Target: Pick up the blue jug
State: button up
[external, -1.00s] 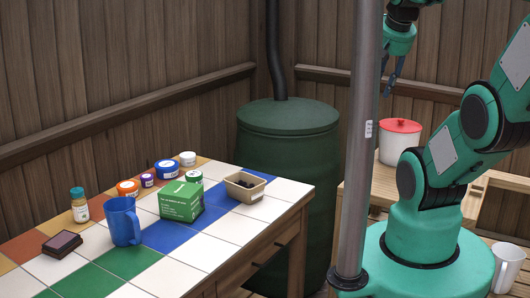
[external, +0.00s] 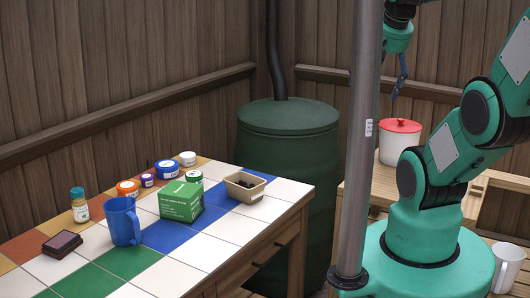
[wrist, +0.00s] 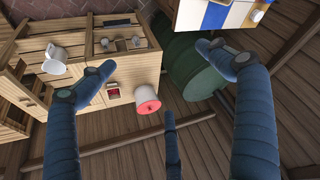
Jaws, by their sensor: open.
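The blue jug (external: 122,222) stands upright on the tiled table at the left of the external view, beside a green box. It does not show in the wrist view. My gripper (external: 397,88) hangs high at the upper right, far from the jug, partly hidden by the grey pole. In the wrist view my gripper (wrist: 157,62) has its blue fingers spread wide with nothing between them.
The green box (external: 181,201), a tan tray (external: 246,190), a spice bottle (external: 79,205), a dark block (external: 62,244) and several small tubs share the table. A red-lidded pot (external: 398,145) is below my gripper.

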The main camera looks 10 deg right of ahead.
jog(key=w+a+r+m+g+y+p, duration=0.1)
jog(key=w+a+r+p, duration=0.15)
jog(key=w+a, duration=0.55)
jog(key=w+a+r+m+g+p, duration=0.1)
jog(key=w+a+r+p, duration=0.15)
jog(key=w+a, duration=0.5)
jog(key=w+a+f+m+g+p, duration=0.1)
jog(key=w+a+f+p, duration=0.2)
jog(key=a, duration=0.7)
jog(key=w+a+f+g+p, duration=0.1)
jog(key=w+a+f+p, duration=0.15)
jog(key=a, duration=0.65)
jog(key=m+g+h+p, duration=0.1)
jog(key=m+g+p, duration=0.15)
jog(key=p, duration=0.45)
send_over(118, 207)
jog(key=s, duration=0.4)
notch_tip(118, 207, down, 25)
jog(key=shift+d+m+t, duration=0.25)
jog(key=shift+m+t, duration=0.2)
jog(key=shift+f, duration=4.25)
jog(key=shift+s, duration=0.1)
